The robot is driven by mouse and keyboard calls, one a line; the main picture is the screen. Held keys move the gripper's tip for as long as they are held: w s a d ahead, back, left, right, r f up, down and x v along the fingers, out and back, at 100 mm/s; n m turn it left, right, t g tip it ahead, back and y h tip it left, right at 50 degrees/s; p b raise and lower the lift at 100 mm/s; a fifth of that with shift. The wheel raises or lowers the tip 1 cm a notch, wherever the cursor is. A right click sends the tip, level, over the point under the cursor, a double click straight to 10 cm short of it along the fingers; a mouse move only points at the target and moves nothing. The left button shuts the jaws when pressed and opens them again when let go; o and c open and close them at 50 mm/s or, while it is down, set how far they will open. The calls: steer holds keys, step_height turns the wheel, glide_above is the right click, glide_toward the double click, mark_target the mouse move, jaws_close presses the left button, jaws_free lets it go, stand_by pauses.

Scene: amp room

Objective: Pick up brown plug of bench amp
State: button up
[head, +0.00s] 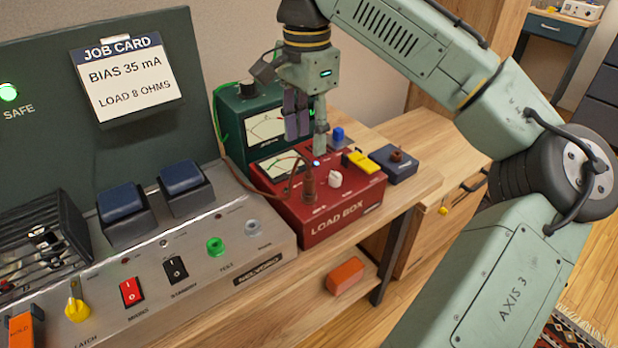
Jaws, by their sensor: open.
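A brown plug (308,186) stands upright on the top of the red load box (335,222), left of the white knob. A thin brown cable runs near it toward the bench amp (200,252). My gripper (306,144) points down above the rear part of the load box, behind and above the plug. Its fingers are apart, and I see nothing between them. I cannot tell from this view how high the fingertips are above the box.
A green meter box (248,105) stands behind the load box. A yellow block (363,161), a blue knob (338,134) and a dark blue box (393,165) with a brown piece (397,156) on top are to the right. An orange block (346,276) lies on the lower shelf.

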mark_target(309, 172)
step_height(309, 172, down, 5)
steer(key=shift+r, duration=0.2)
steer(key=shift+w+d+f+p, duration=0.1)
steer(key=shift+f+p, duration=0.3)
steer(key=shift+f, duration=1)
steer(key=shift+w+f+p, duration=0.1)
steer(key=shift+f+p, duration=0.3)
steer(key=shift+f, duration=0.95)
steer(key=shift+c, duration=0.3)
jaws_close()
